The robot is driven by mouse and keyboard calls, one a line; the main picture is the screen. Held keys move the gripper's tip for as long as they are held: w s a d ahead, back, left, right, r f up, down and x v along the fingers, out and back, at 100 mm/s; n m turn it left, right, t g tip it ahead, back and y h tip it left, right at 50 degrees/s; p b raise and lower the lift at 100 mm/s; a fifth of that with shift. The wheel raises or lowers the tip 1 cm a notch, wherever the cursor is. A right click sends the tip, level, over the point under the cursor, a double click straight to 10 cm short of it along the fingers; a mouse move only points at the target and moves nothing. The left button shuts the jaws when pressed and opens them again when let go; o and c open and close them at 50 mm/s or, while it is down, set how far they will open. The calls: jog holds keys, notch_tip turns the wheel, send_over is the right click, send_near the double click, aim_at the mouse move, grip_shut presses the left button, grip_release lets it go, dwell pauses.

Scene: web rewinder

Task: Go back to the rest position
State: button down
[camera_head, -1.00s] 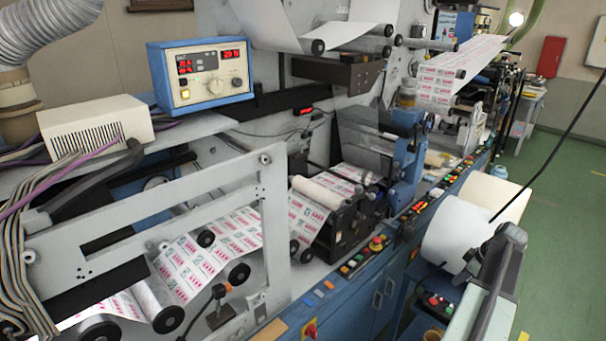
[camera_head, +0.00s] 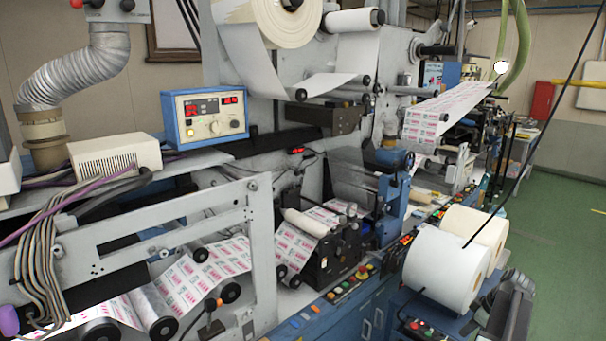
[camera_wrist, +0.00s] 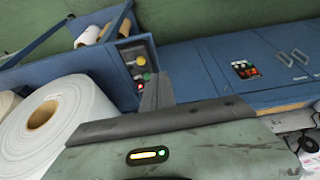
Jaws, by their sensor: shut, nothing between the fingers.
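My gripper (camera_wrist: 157,92) shows in the wrist view as two grey fingers pressed together, with nothing between them. It stands in front of a blue cart's small control panel (camera_wrist: 135,68). A dark part of my arm (camera_head: 512,310) shows at the lower right of the head view. The fingertips cannot be made out in the head view.
White rolls (camera_head: 440,268) sit on the blue cart close to my arm; a large roll (camera_wrist: 58,118) also fills the wrist view's left. The web rewinder, with printed label web (camera_head: 435,112), fills the middle. Green floor (camera_head: 560,240) is open at the right.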

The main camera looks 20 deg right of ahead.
jog(key=w+a+n+y, duration=0.1)
jog(key=w+a+n, duration=0.3)
jog(key=w+a, duration=1.2)
jog(key=w+a+f+n+g, duration=0.1)
jog(key=w+a, duration=0.3)
jog(key=a, duration=0.5)
jog(key=w+a+f+n+g, duration=0.1)
jog(key=w+a+n, duration=0.1)
jog(key=w+a, duration=0.5)
jog(key=s+a+g+b, duration=0.1)
jog(key=s+a, duration=0.2)
jog(key=a, duration=2.1)
jog(key=s+a+f+m+g+h, duration=0.1)
jog(key=s+m, duration=0.4)
jog(key=m, duration=0.5)
jog(key=shift+s+a+m+h, duration=0.2)
jog(key=shift+a+m+h, duration=0.25)
jog(key=shift+a, duration=0.5)
jog(key=shift+f, duration=0.1)
